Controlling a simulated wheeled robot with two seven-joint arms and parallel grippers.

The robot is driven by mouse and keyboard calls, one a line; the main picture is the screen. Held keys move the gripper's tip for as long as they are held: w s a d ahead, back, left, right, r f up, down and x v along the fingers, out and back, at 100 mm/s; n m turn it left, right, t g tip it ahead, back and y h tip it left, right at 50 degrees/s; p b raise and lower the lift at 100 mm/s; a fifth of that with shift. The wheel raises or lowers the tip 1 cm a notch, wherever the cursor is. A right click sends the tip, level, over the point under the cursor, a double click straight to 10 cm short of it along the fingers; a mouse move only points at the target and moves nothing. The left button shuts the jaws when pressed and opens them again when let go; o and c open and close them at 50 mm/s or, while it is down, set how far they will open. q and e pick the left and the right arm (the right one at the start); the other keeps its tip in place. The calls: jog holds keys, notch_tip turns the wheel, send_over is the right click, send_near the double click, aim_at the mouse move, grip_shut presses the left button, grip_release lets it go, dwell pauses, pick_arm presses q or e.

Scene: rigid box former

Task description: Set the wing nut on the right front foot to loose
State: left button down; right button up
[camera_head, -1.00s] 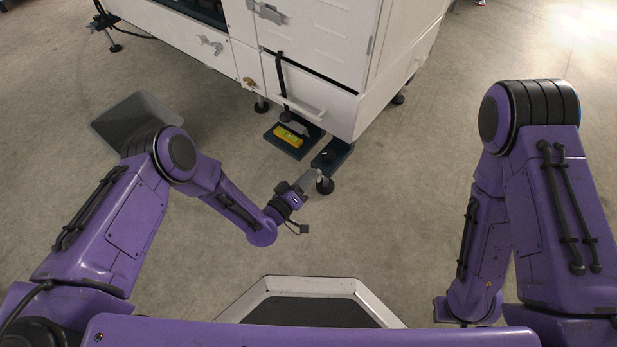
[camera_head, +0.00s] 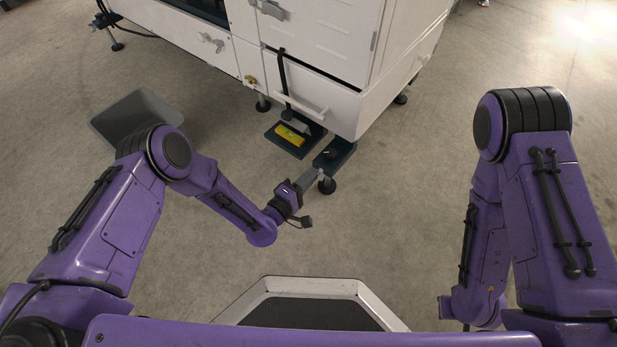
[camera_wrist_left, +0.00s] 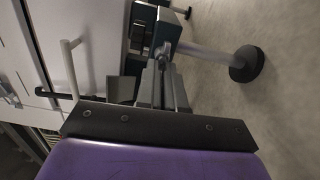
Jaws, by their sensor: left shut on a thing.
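The right front foot (camera_head: 327,186) is a dark round pad on a pale stem, below the dark outrigger (camera_head: 338,152) at the machine's front corner. In the left wrist view the foot's pad (camera_wrist_left: 247,64) and stem lie to the right of the fingers. My left gripper (camera_head: 312,178) reaches this foot from the lower left. In the left wrist view its grey fingers (camera_wrist_left: 164,82) are shut on the small metallic wing nut (camera_wrist_left: 163,50) beside the dark bracket. The fingers partly hide the nut, so its setting is unclear.
The white machine (camera_head: 300,95) stands just behind, with a bar handle (camera_head: 305,108) low on its front. A yellow level (camera_head: 291,136) rests on the other dark outrigger. A grey tray (camera_head: 115,120) lies on the floor at left. The floor at right is clear.

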pick_arm(q)
jog(key=shift+s+f+n, duration=0.1)
jog(key=shift+f+n, duration=0.05)
jog(key=shift+n, duration=0.15)
pick_arm(e)
jog(key=shift+w, duration=0.1)
pick_arm(q)
jog(key=c, duration=1.3)
grip_release()
jog(key=p+v, duration=0.4)
jog(key=v, duration=0.6)
jog(key=shift+s+a+p, duration=0.15)
jog(key=shift+p, duration=0.2)
pick_arm(e)
jog(key=s+a+r+g+y, duration=0.1)
jog(key=s+a+r+g, duration=0.3)
jog(key=s+a+r, duration=0.1)
jog(key=shift+s+r+y, duration=0.4)
jog(key=shift+s+r, duration=0.3)
jog(key=shift+r, duration=0.1)
